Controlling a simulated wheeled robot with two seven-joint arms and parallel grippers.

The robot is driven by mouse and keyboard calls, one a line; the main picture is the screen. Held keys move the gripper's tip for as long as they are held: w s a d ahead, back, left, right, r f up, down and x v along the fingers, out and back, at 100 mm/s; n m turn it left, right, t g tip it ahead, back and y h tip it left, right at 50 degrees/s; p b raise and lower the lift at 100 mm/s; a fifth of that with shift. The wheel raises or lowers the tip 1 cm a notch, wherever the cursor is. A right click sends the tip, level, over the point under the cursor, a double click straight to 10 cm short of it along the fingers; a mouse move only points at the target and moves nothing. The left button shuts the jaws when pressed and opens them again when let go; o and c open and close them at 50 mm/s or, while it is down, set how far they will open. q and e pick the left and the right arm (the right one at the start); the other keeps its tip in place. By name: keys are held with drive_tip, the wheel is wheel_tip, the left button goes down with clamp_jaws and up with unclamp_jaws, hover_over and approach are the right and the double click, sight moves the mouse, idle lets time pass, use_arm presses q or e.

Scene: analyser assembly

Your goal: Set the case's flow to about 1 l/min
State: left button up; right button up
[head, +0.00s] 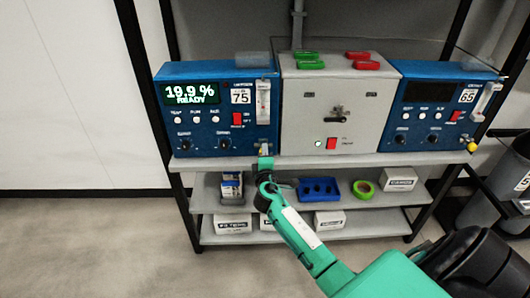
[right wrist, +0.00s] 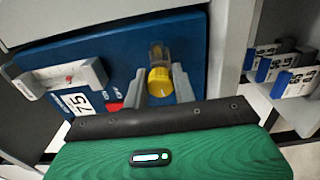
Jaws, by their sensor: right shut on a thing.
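The left blue analyser case (head: 205,138), labelled 75, stands on the shelf with its green display (head: 190,93) reading 19.9 % READY. Its flow tube (head: 263,98) is upright at the case's right edge; the float's level is too small to read. The yellow flow knob (right wrist: 159,80) is below the tube. My right gripper (head: 264,156) is at the case's lower right corner, its fingers shut on either side of the yellow knob. My left gripper is out of view.
A grey case (head: 312,100) with green and red clips on top stands to the right, close to my gripper. A second blue case (head: 418,125), labelled 65, is beyond it. Boxes, a blue rack (head: 319,190) and green tape (head: 364,189) fill the shelf below.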

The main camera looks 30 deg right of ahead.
drive_tip(key=shift+r+n+p, duration=0.15)
drive_tip(key=shift+n+p, duration=0.25)
drive_tip(key=shift+n, duration=0.6)
drive_tip(key=shift+n+p, duration=0.4)
drive_tip(key=shift+n, duration=0.4)
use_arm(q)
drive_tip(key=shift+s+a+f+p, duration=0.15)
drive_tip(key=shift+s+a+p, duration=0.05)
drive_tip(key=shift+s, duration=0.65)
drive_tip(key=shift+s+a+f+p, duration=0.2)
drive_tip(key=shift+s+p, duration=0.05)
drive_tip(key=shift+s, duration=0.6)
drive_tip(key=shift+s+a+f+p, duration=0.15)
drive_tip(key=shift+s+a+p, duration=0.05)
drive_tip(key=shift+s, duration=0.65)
use_arm(e)
drive_tip(key=shift+n, duration=1.4)
drive_tip(key=o, duration=1)
drive_tip(key=shift+a, duration=0.1)
use_arm(q)
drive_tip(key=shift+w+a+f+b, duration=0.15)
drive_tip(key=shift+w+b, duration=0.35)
drive_tip(key=shift+b, duration=0.25)
use_arm(e)
drive_tip(key=v, duration=1.3)
drive_tip(key=shift+s, duration=0.35)
